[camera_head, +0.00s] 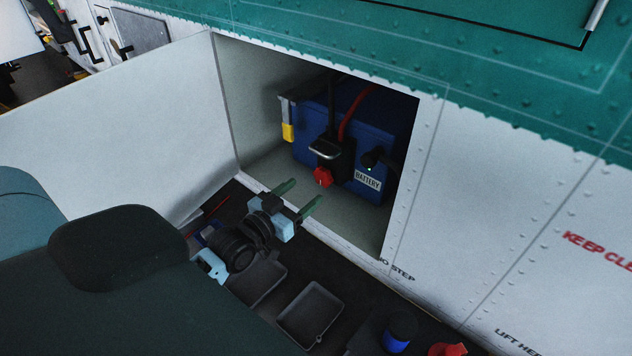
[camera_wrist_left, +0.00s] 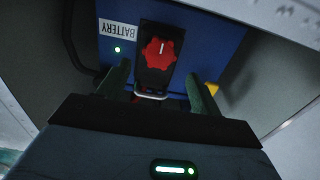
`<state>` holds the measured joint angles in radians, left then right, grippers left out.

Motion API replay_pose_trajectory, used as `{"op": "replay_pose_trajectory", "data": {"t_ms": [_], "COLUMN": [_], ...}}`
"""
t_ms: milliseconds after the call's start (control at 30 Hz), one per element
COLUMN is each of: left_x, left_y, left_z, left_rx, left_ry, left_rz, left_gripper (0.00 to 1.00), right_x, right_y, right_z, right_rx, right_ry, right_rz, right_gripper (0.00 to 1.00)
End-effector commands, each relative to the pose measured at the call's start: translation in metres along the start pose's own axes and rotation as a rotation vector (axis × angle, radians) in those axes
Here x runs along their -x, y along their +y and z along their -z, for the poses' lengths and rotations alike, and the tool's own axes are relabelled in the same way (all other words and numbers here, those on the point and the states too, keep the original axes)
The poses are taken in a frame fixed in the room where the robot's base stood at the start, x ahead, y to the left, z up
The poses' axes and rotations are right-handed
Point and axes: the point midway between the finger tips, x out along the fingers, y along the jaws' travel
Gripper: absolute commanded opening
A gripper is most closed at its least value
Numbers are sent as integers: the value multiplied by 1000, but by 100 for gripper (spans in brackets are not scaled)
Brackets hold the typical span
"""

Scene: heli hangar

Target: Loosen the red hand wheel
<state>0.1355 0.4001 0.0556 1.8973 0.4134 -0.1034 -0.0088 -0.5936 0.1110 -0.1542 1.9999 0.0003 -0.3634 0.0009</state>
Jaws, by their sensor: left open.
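The red hand wheel (camera_head: 322,177) sits on a black connector (camera_head: 332,158) on the front of the blue battery (camera_head: 312,128), inside an open bay. The wheel also shows in the left wrist view (camera_wrist_left: 160,53), with a pale mark on its face. My left gripper (camera_head: 299,195) is open and empty at the bay's opening, in front of and below the wheel. In the left wrist view its two fingers (camera_wrist_left: 160,88) point toward the battery, with the wheel roughly between and beyond them. The fingers appear apart from the wheel. My right gripper is out of view.
The bay's white door (camera_head: 120,120) stands open on the left. A yellow-handled latch (camera_head: 288,132) is at the battery's left, and a dark plug with a green light (camera_head: 373,158) is at its right. Grey trays (camera_head: 310,315) and a blue-and-black object (camera_head: 400,333) lie below.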

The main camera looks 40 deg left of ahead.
Motion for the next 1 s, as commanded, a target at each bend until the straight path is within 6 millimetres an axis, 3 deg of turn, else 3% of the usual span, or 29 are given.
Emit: {"op": "replay_pose_trajectory", "data": {"t_ms": [200,400,800,1000], "left_x": [-33,-52,-58,-57], "left_y": [0,0,1,1], "left_z": [2,0,0,0], "left_rx": [2,1,0,0], "left_ry": [3,1,-1,-1], "left_rz": [-1,-1,-2,-2], "left_gripper": [65,65,65,39], "right_x": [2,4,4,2], "right_y": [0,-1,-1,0], "right_z": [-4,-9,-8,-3], "right_rx": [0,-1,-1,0], "right_ry": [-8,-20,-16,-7], "right_rz": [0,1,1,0], "right_gripper": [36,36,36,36]}}
